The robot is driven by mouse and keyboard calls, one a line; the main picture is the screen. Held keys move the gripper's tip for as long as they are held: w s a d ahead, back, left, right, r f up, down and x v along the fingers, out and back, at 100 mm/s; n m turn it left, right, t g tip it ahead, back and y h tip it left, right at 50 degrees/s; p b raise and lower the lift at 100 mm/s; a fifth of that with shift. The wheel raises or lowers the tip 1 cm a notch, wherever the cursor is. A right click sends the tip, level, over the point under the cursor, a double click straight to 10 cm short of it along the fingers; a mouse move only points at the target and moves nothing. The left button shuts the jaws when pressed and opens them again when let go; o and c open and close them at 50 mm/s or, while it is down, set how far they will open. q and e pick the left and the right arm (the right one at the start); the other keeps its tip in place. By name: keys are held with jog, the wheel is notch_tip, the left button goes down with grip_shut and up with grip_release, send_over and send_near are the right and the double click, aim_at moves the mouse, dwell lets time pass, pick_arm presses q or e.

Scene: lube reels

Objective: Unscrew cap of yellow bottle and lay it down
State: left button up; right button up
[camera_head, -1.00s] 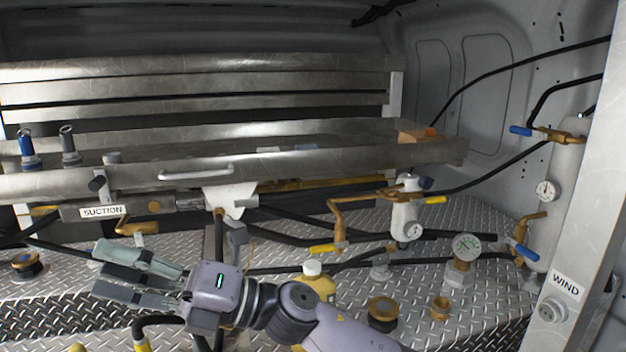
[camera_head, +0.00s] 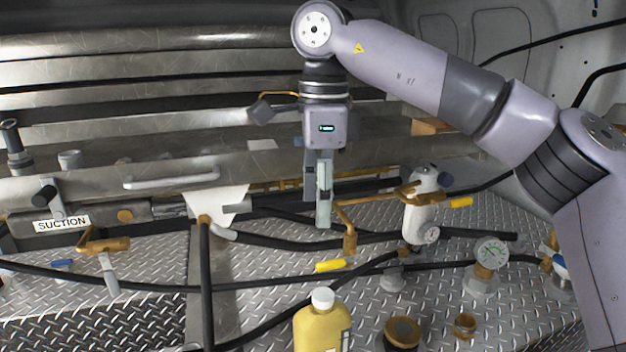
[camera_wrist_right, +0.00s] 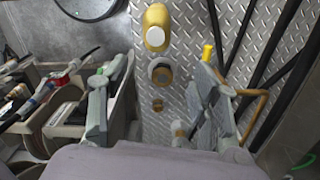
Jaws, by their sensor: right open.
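The yellow bottle (camera_head: 322,328) stands upright on the diamond-plate floor at the bottom of the head view. Its white cap (camera_head: 322,297) sits on its neck. In the right wrist view the yellow bottle (camera_wrist_right: 156,20) shows from above, beyond the fingers, with its white cap (camera_wrist_right: 154,37). My right gripper (camera_head: 322,222) points down above and behind the bottle in the head view, apart from it. Its fingers (camera_wrist_right: 152,100) are wide apart and empty in the wrist view. My left gripper is not in view.
Black hoses and a yellow-handled valve (camera_head: 330,265) lie close behind the bottle. A brass fitting (camera_head: 402,332) and a pressure gauge (camera_head: 491,252) stand to its right. A metal shelf with a handle (camera_head: 172,178) spans the back. Open plate floor (camera_head: 262,258) lies left of the bottle.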

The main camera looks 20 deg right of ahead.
send_over(325, 294)
notch_tip(325, 294, down, 7)
notch_tip(325, 294, down, 5)
jog(key=shift+f+p, duration=0.1)
jog(key=shift+p, duration=0.6)
notch_tip(325, 294, down, 3)
jog(key=shift+f, duration=0.15)
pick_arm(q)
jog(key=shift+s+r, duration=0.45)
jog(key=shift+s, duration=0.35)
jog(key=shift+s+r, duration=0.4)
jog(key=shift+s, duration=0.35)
pick_arm(e)
jog(key=shift+f, duration=0.4)
jog(key=c, duration=1.2)
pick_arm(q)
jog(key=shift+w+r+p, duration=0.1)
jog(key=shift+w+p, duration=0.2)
pick_arm(e)
jog(key=shift+o, duration=0.2)
jog(key=n, duration=0.5)
